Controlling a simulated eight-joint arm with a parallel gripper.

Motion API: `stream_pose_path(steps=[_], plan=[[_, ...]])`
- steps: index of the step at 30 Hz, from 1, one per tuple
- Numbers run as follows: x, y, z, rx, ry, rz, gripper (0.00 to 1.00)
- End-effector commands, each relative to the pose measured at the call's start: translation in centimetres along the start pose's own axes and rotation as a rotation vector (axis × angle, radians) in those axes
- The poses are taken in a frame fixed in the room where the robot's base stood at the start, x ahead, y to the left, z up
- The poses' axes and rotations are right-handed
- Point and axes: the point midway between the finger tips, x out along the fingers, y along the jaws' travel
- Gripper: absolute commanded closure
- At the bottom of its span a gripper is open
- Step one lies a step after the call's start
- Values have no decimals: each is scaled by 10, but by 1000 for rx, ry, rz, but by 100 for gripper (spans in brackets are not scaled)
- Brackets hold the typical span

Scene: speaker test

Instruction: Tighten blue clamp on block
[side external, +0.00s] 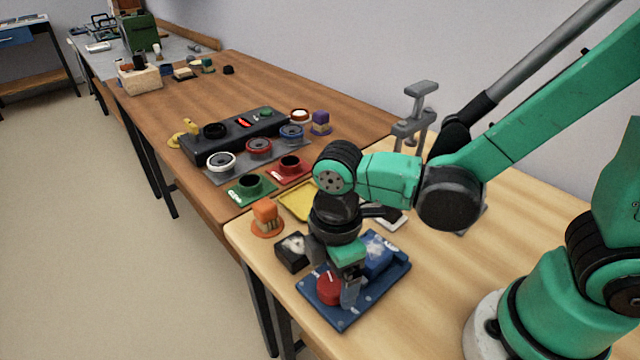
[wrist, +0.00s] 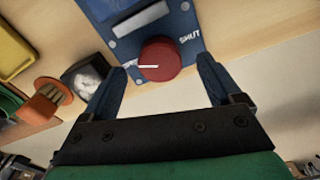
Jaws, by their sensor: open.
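A blue clamp device (side external: 385,290) sits on the light wood table. It has a flat blue plate, a raised blue body (side external: 377,252) with a pale patch, and a round red knob (side external: 329,288). In the wrist view the red knob (wrist: 159,60) has a white pointer line, and the word SHUT is printed on the plate to its right. My gripper (wrist: 163,70) is open, with one blue finger on each side of the knob in the picture. From the side my gripper (side external: 349,296) is low over the plate beside the knob. Contact cannot be told. No separate clamped block is clear.
A black box with a white face (side external: 292,252) stands left of the plate, close to my gripper. An orange piece (side external: 265,217) and a yellow tray (side external: 298,201) lie behind it. A grey clamp stand (side external: 412,125) rises behind my arm. The plate is near the table's front edge.

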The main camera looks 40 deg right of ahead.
Motion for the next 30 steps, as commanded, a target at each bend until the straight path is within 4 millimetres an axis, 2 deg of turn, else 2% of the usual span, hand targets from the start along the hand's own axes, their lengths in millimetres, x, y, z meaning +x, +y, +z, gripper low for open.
stream_pose_path(steps=[7,18,27,30], plan=[[19,0,0,2,1,1,15],[22,0,0,3,1,1,15],[22,0,0,3,1,1,100],[22,0,0,4,1,1,99]])
